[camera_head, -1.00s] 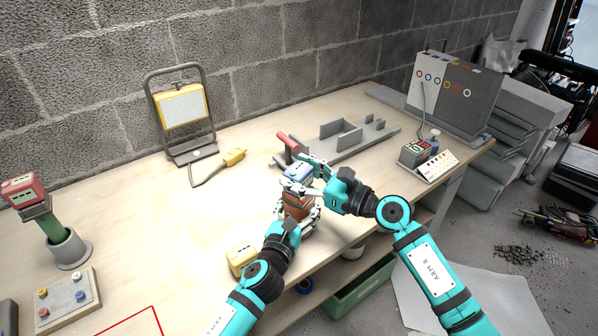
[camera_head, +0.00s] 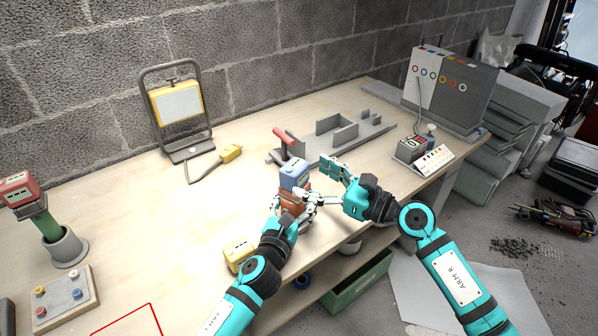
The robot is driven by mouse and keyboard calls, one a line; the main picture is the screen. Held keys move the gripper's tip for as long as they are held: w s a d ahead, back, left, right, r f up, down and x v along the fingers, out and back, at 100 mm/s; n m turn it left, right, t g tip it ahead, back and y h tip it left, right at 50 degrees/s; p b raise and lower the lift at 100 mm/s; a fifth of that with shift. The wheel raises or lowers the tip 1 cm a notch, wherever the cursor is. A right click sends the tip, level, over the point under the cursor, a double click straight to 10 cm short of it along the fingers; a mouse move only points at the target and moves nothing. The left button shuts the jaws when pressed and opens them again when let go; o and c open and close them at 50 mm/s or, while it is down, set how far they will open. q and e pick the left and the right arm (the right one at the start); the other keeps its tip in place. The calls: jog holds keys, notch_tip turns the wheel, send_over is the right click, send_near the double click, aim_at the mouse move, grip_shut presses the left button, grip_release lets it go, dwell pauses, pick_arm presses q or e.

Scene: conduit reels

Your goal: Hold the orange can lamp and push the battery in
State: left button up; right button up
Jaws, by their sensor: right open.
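The orange can lamp (camera_head: 291,205) is held upright over the front part of the bench. My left gripper (camera_head: 292,208) has its fingers around the lamp's body and hides much of it. A blue battery (camera_head: 294,176) stands upright at the lamp's top; how deep it sits in the lamp cannot be told. My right gripper (camera_head: 326,183) is open and empty just right of the battery, apart from it.
A yellow battery (camera_head: 239,256) stands on the bench left of my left arm. Behind the lamp are a red-handled grey fixture (camera_head: 288,150) and a work light (camera_head: 179,106). A red battery (camera_head: 22,188) tops a green lamp (camera_head: 48,227) at far left.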

jog(key=v, duration=0.7)
pick_arm(q)
jog(key=o, duration=1.6)
jog(key=shift+s, duration=0.15)
